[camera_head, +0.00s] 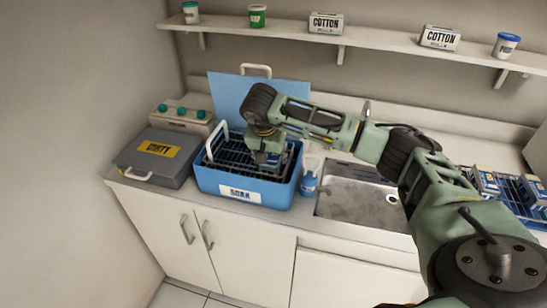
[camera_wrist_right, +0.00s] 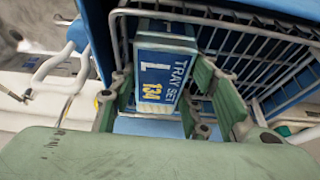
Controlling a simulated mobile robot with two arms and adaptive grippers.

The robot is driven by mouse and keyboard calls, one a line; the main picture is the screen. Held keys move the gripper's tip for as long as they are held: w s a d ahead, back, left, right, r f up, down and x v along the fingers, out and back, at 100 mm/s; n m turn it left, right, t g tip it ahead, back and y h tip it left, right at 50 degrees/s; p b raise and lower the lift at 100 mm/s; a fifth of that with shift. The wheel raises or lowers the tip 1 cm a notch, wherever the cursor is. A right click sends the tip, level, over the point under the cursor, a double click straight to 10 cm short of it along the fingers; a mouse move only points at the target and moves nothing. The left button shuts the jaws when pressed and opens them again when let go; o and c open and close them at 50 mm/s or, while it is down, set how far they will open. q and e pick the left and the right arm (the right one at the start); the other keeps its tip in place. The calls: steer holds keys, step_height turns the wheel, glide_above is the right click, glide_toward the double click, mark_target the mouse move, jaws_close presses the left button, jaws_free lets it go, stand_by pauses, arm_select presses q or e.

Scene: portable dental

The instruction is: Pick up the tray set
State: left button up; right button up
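The tray set, a blue and white box marked "TRAY SET L 134" (camera_wrist_right: 165,65), sits at the wire rack in the blue tub (camera_head: 240,190). In the head view it is mostly hidden by my right gripper (camera_head: 268,158), which reaches down into the tub from the right. In the right wrist view the fingers of this gripper (camera_wrist_right: 160,95) stand on both sides of the box. A narrow gap shows at the left finger; the right finger overlaps the box edge, and contact there is unclear. My left gripper is not in view.
The tub's blue lid (camera_head: 232,92) stands open behind it. A grey case marked "DIRTY" (camera_head: 150,160) is at left. More boxes (camera_head: 486,181) stand in a blue rack at far right. A shelf (camera_head: 370,36) runs above.

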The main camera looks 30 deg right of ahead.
steer(key=c, duration=0.6)
steer(key=shift+r, duration=0.1)
